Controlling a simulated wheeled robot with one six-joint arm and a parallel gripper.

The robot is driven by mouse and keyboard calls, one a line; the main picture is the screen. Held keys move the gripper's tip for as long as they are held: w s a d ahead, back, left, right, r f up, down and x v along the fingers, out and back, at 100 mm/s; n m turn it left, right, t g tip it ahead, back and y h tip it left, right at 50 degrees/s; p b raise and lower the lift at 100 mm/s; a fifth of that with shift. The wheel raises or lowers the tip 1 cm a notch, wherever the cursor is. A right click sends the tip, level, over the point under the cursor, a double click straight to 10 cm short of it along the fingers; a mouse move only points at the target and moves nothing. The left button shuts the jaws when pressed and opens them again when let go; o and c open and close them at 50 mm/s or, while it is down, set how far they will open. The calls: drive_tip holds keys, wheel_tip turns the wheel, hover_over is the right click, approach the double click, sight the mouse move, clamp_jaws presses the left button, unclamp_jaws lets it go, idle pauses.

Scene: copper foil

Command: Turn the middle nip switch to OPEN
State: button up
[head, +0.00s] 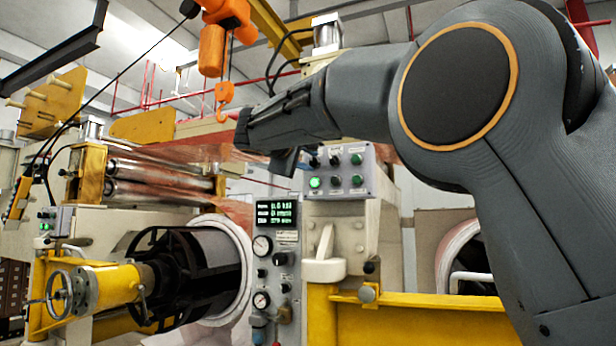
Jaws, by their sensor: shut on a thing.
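A grey control box (367,172) stands right of centre with two rows of small controls, including dark knobs and a lit green lamp (315,183). A dark knob (334,160) sits in the middle of its upper row. The labels are too small to read, so I cannot tell which way any switch points. My gripper (262,146) is up and to the left of this box, seen from the side at the end of my arm. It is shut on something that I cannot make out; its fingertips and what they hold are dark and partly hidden.
An orange hoist hook (224,95) hangs just left of my gripper. Below is a gauge panel (276,270) with a lit display. Metal rollers (155,180), a yellow shaft with handwheel (100,287) and a yellow rail (420,302) lie around it.

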drive_tip(key=shift+f+m+b, duration=0.15)
drive_tip(key=shift+m+b, duration=0.95)
drive_tip(key=shift+b, duration=0.3)
drive_tip(key=o, duration=1)
drive_tip(key=shift+o, duration=0.2)
drive_tip(key=shift+s, duration=0.1)
drive_tip(key=v, duration=0.7)
drive_tip(key=shift+s+a+b, duration=0.15)
drive_tip(key=shift+s+b, duration=0.15)
drive_tip(key=shift+b, duration=0.15)
